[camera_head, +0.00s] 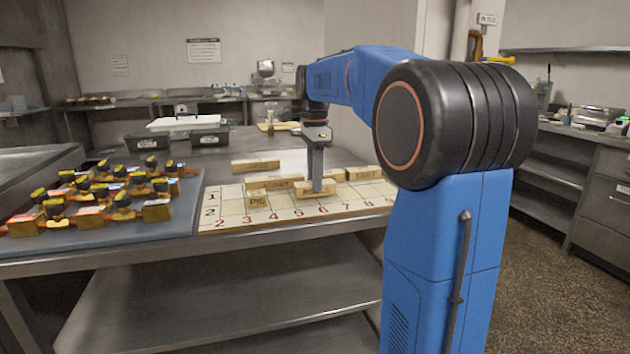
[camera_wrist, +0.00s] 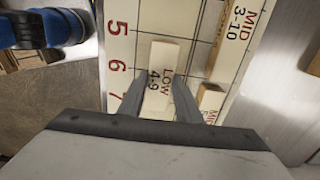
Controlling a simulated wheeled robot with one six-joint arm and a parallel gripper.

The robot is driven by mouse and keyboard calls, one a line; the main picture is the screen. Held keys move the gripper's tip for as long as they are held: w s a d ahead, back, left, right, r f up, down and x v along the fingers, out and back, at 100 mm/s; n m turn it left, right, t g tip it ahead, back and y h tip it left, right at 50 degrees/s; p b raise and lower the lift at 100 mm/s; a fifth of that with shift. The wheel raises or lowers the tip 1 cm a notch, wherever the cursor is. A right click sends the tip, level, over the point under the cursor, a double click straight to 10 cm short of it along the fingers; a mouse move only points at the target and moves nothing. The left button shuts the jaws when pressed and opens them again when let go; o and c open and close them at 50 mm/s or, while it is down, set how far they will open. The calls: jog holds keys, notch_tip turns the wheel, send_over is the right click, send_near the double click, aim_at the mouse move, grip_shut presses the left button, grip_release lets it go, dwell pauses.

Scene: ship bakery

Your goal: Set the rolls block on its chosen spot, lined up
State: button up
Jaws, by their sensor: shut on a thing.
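My gripper (camera_head: 317,180) reaches down over the numbered board (camera_head: 352,207) and is shut on a pale wooden block (camera_head: 313,193). The lettering on its front face is too small to read surely; I take it for the rolls block.
A further block (camera_head: 364,173) stands back right. One block (camera_head: 255,166) lies behind the board. A blue-grey tray (camera_head: 160,222) of several small items fills the table's left.

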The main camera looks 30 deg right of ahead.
jog(key=shift+f, duration=0.4)
jog(key=shift+f, duration=0.1)
jog(key=o, duration=1.1)
notch_tip(320, 180, up, 12)
jog(key=shift+r, duration=0.1)
jog(key=shift+a, duration=0.1)
